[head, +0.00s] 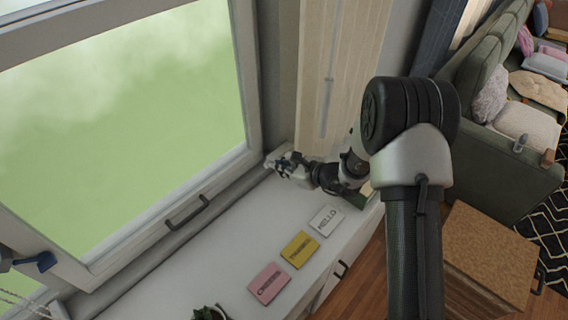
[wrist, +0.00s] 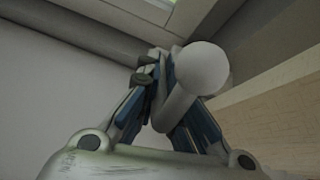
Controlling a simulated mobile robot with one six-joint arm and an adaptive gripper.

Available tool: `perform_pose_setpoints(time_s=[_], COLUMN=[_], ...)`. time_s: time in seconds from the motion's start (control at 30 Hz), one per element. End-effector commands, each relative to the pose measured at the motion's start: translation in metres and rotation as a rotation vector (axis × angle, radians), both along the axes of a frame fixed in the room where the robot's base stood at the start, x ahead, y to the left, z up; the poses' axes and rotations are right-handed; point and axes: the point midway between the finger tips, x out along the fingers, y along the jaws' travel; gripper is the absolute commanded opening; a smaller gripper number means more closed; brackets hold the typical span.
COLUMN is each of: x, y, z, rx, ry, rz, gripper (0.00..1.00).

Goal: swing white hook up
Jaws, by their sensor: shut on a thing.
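The white hook (wrist: 201,68) shows in the wrist view as a rounded white knob on a short pale stem. The stem runs down between the blue-padded fingers of my gripper (wrist: 166,88), which is shut on it. The knob stands out past the right finger. In the head view my gripper (head: 284,163) is at the far end of the white sill, beside the window frame's lower right corner. The hook cannot be clearly told apart from the gripper there. Its mount is hidden.
A window sash (head: 245,80) with a dark handle (head: 187,212) stands left of my gripper. A pale wooden panel (head: 340,60) rises close behind it. White, yellow (head: 300,249) and pink (head: 269,283) cards lie on the sill (head: 235,240).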

Motion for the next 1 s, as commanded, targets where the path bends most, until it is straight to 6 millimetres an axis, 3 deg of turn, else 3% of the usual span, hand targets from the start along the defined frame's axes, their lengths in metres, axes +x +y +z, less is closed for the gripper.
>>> perform_pose_setpoints(time_s=[0.17, 0.8, 0.83, 1.0], x=[0.0028, 0.0043, 0.0043, 0.0042], y=[0.004, 0.0054, 0.0055, 0.0054], z=[0.0098, 0.0092, 0.0093, 0.0095], rx=[-0.063, -0.108, -0.108, -0.108], ry=[0.046, 0.085, 0.085, 0.085], rz=[0.002, 0.001, 0.001, 0.001], gripper=[0.0, 0.0, 0.08, 0.19])
